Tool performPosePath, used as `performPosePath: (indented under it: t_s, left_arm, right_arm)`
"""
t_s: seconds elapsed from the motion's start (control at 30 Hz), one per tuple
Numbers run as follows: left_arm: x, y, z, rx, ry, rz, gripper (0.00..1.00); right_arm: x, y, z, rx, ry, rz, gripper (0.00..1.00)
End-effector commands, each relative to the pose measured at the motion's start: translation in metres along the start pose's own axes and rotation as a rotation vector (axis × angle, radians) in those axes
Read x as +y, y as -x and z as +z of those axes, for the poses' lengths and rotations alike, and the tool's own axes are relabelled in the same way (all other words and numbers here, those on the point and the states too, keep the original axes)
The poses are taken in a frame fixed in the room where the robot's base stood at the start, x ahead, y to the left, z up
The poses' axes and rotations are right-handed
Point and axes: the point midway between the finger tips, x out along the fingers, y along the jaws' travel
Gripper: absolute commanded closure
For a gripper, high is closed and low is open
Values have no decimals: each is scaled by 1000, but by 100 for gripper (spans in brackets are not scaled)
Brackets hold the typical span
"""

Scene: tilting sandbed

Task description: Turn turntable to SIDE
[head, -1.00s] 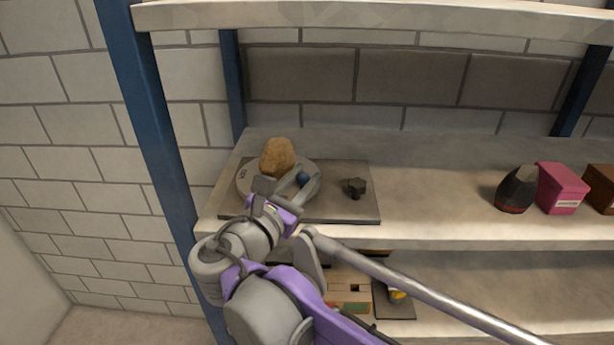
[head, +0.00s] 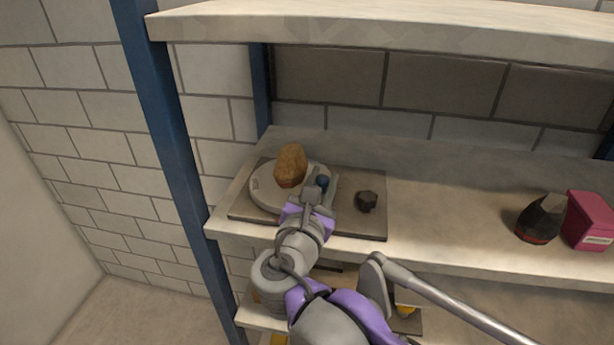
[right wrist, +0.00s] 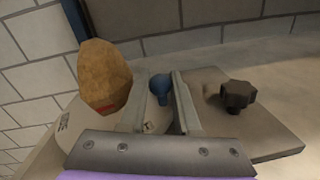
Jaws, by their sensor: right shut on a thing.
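The turntable (head: 264,194) is a pale grey disc on a dark plate at the left end of the shelf. A brown rock-like lump (head: 291,163) with a reddish patch low on it stands on the disc. A blue knob (head: 322,181) rises near the disc's right edge. My right gripper (head: 319,187) reaches in from the front and is shut on the blue knob. In the right wrist view the blue knob (right wrist: 161,86) sits between the two grey fingers, with the lump (right wrist: 104,78) to their left. Small markings on the disc are unreadable. My left gripper is out of view.
A dark lobed knob (head: 366,201) stands on the dark plate (head: 356,228), right of the disc. A black and red object (head: 541,218) and a pink box (head: 590,220) stand farther right. A blue post (head: 160,150) is at left; another shelf (head: 400,28) is above.

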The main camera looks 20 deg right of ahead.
Motion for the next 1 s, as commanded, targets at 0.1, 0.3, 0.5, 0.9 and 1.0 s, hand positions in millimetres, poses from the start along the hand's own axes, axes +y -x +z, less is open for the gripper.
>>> performPosePath:
  t_s: [0.1, 0.3, 0.5, 0.9, 1.0]
  left_arm:
    - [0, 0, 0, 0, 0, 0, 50]
    - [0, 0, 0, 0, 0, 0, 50]
    - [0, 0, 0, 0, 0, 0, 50]
    - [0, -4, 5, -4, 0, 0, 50]
    - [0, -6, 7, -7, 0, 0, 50]
  right_arm:
    - [0, 0, 0, -1, 1, 0, 100]
    - [0, 0, -1, 0, 1, 0, 62]
    - [0, 0, -1, 0, 0, 1, 57]
    - [1, 34, -2, 4, -1, 7, 57]
    - [1, 53, -2, 4, -1, 8, 57]
